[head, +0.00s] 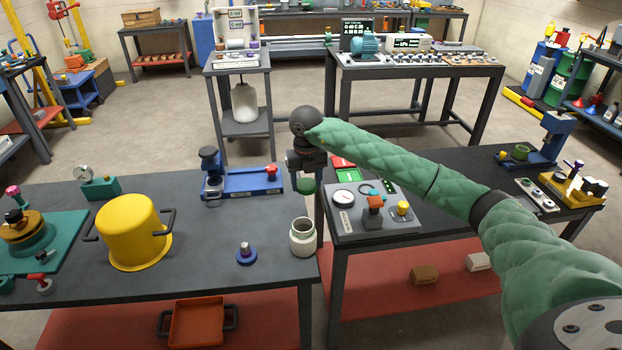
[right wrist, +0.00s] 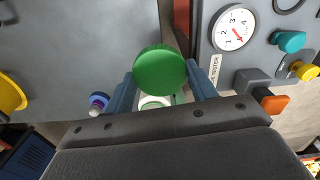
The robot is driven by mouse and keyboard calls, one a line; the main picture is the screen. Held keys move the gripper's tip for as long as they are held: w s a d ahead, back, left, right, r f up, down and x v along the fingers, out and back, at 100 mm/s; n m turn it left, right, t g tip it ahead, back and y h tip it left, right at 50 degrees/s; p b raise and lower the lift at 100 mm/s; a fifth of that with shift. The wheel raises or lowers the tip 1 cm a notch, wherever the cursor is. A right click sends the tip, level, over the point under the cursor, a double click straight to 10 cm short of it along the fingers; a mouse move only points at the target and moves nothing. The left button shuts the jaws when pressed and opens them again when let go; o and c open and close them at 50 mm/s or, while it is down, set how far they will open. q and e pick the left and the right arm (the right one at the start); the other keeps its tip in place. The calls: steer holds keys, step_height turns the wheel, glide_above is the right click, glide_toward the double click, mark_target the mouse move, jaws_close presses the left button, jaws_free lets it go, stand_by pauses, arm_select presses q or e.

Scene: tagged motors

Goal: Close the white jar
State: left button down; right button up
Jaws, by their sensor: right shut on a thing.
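The white jar (head: 303,238) stands upright and open at the right end of the left table, near its front corner. My right gripper (head: 306,180) is shut on a round green lid (head: 306,186) and holds it above and slightly behind the jar, apart from it. In the right wrist view the green lid (right wrist: 160,70) sits between the two fingers, and part of the jar (right wrist: 153,103) shows beyond it, mostly hidden. My left gripper is not in view.
A blue knobbed piece (head: 246,254) and a yellow pot (head: 134,232) stand left of the jar. A blue fixture (head: 240,183) lies behind. A grey gauge panel (head: 372,214) is close on the right, on the adjoining table.

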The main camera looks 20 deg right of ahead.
steer(key=n, duration=0.2)
steer(key=a+n, duration=0.1)
steer(key=s+a+n, duration=0.1)
steer(key=n, duration=0.1)
steer(key=shift+s+r+n, duration=0.1)
steer(key=shift+r+n, duration=0.05)
steer(key=shift+n, duration=0.15)
steer(key=n, duration=0.1)
steer(key=a+n, duration=0.1)
steer(key=n, duration=0.1)
steer(key=shift+s+r+n, duration=0.1)
steer(key=shift+s+n, duration=0.2)
steer(key=shift+s, duration=0.05)
steer(key=s+a+n, duration=0.3)
steer(key=a+n, duration=0.1)
steer(key=n, duration=1)
steer(key=s+a+n, duration=0.4)
steer(key=n, duration=1)
steer(key=shift+r+n, duration=0.3)
